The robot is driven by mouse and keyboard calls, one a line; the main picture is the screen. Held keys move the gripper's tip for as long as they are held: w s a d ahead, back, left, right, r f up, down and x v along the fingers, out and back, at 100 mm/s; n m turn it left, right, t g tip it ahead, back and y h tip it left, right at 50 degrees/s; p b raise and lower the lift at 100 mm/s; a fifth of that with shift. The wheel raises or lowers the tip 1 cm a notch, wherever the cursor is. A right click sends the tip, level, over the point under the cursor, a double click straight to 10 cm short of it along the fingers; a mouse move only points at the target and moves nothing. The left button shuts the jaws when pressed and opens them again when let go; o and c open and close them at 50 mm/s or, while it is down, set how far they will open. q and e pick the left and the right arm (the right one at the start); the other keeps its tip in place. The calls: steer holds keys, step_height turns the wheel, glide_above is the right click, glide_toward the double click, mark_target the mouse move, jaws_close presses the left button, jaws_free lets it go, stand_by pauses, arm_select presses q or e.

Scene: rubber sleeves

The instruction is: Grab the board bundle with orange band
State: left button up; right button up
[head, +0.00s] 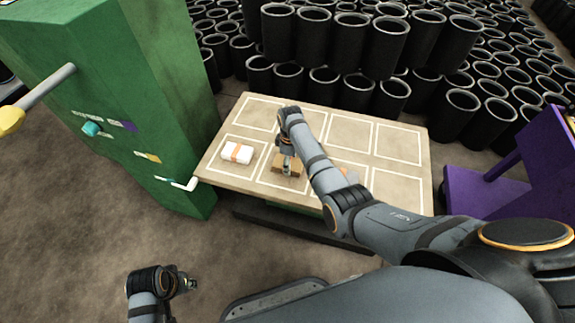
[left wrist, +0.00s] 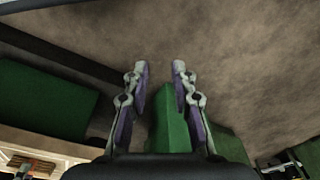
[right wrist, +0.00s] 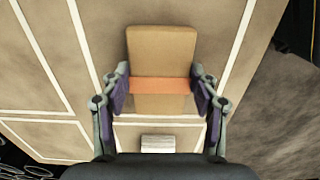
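A tan-brown board bundle with an orange band (right wrist: 163,55) lies between the fingers of my right gripper (right wrist: 160,76) in the right wrist view. One finger is at each side of it, close to the band; I cannot tell whether they press on it. In the head view this bundle (head: 289,160) lies on the tabletop, partly covered by the right gripper (head: 287,168). My left gripper (left wrist: 160,72) is open and empty over the floor; it also shows at the lower left of the head view (head: 192,284).
The table (head: 402,170) has white-outlined cells. A white bundle with an orange band (head: 237,153) lies in the cell to the left. A green cabinet (head: 115,75) with a lever stands left, a purple object (head: 490,175) right. Black sleeves (head: 385,45) stand stacked behind.

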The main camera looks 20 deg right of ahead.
steer(key=c, duration=0.5)
arm_select(q)
steer(key=shift+r, duration=0.1)
arm_select(e)
steer(key=shift+r, duration=0.1)
steer(key=shift+c, duration=0.2)
